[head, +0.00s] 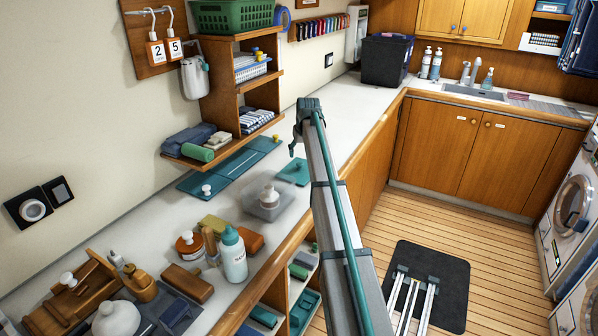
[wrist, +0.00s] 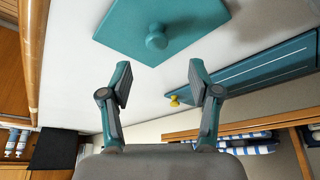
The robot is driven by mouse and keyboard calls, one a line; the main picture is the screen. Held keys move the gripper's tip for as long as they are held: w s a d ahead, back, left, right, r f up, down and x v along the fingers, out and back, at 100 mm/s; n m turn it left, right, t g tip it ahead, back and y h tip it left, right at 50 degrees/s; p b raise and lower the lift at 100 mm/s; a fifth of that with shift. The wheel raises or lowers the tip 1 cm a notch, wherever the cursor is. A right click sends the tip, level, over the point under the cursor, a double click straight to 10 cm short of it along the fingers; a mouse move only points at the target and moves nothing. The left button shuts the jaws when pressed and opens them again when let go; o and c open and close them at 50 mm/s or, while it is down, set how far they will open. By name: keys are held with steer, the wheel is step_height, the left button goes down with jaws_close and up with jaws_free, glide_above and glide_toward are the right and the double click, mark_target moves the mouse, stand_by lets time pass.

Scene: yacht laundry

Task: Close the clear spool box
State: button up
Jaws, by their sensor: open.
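The clear spool box (head: 247,207) is a translucent tub on the counter; its top looks uncovered and a white, rounded item (head: 269,197) shows inside. A flat teal lid with a round knob (head: 293,172) lies on the counter just behind and right of the box. In the wrist view this teal lid (wrist: 185,22) and its knob fill the top centre, beyond my fingertips. My gripper (head: 296,145) hangs above the counter near the lid. In the wrist view my gripper (wrist: 160,82) is open, with nothing between its fingers. The box is not visible there.
A long teal panel (head: 225,172) with small knobs lies along the wall side, below a wooden shelf (head: 200,160). A white bottle (head: 233,258), an orange-brown jar (head: 190,245) and wooden blocks crowd the counter in front of the box.

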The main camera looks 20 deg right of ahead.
mark_target(300, 163)
steer(key=x, duration=0.3)
steer(key=shift+p, duration=0.3)
steer(key=shift+p+x, duration=1.25)
steer(key=shift+x, duration=1.35)
steer(key=shift+s+d, duration=0.15)
steer(key=shift+d, duration=0.05)
jaws_close()
